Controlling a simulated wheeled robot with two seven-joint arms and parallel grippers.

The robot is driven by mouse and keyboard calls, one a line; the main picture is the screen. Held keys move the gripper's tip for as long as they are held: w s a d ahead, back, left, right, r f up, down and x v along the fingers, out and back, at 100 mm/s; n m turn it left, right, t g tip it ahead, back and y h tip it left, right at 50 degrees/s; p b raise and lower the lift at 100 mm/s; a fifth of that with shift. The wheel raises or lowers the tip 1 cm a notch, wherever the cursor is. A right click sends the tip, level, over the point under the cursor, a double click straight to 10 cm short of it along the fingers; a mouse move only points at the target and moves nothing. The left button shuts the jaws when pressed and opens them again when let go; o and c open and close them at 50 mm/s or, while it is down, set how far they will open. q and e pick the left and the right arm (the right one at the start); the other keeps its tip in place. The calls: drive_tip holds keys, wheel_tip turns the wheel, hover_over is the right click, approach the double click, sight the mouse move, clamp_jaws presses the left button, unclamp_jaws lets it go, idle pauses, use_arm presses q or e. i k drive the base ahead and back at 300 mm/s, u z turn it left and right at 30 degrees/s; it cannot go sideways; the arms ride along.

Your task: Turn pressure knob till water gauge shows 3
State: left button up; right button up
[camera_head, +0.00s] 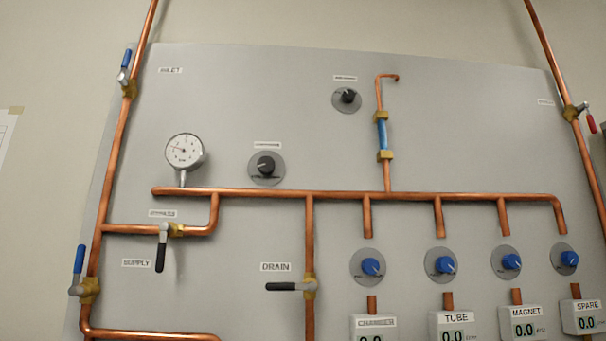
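A round white dial gauge (185,150) stands on the horizontal copper pipe at the upper left of the panel. Its thin needle points left and slightly up; the numbers are too small to read surely. A black knob on a grey disc (265,166) sits right of the gauge, under a label too blurred to read. A second black knob (347,97) sits higher up and further right, its label also unreadable. I cannot tell from the labels which is the pressure knob. Neither of my grippers is in view.
Several blue knobs, such as the left one (372,267), line the lower right above digital displays. Copper pipes (330,195) stand out from the grey panel (240,95).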

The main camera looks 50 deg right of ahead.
sight(266, 165)
drive_tip(key=z, duration=1.5)
